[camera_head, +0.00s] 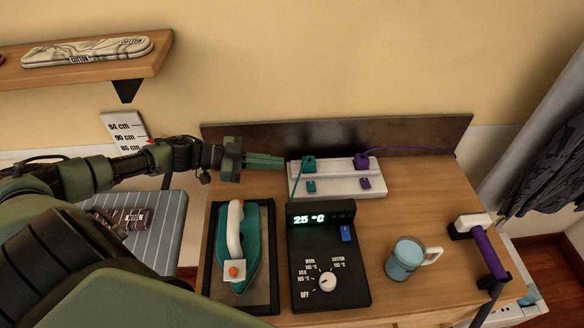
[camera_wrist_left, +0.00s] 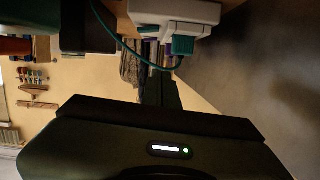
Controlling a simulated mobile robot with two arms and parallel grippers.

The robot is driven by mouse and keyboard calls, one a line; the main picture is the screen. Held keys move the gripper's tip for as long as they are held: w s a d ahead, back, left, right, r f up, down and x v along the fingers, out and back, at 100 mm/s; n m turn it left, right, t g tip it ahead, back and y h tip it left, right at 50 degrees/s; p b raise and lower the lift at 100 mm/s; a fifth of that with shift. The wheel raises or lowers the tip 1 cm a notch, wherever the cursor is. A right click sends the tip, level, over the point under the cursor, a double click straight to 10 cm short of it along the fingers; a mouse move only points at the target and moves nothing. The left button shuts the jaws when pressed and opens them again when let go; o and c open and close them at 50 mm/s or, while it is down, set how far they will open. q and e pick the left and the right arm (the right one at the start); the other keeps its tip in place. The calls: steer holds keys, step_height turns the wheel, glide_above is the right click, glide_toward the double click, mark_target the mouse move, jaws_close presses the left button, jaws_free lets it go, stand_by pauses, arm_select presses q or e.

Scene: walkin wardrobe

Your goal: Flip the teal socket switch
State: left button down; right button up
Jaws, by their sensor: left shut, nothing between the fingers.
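A white socket strip (camera_head: 340,182) lies at the back of the wooden table in the head view. Its left side has a teal plug (camera_head: 308,163) with a teal cable, and in front of that plug is the teal switch (camera_head: 311,187). My left gripper (camera_head: 281,162) comes in from the left, just above the table. It is shut and empty, its fingertips close to the strip's left end, near the teal plug. I cannot tell whether they touch. In the left wrist view the strip (camera_wrist_left: 175,10) shows at the top, with a teal part (camera_wrist_left: 183,45) beyond the dark fingers. My right gripper is not in view.
A purple plug (camera_head: 361,162) and purple switch (camera_head: 365,183) sit on the strip's right. In front are a teal iron (camera_head: 250,256) on a dark tray, a black control box (camera_head: 328,277) and a mug (camera_head: 404,259). A dark backboard (camera_head: 430,135) stands behind.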

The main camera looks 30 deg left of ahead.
arm_select(q)
steer(key=shift+v, duration=1.15)
steer(key=shift+w+r, duration=0.1)
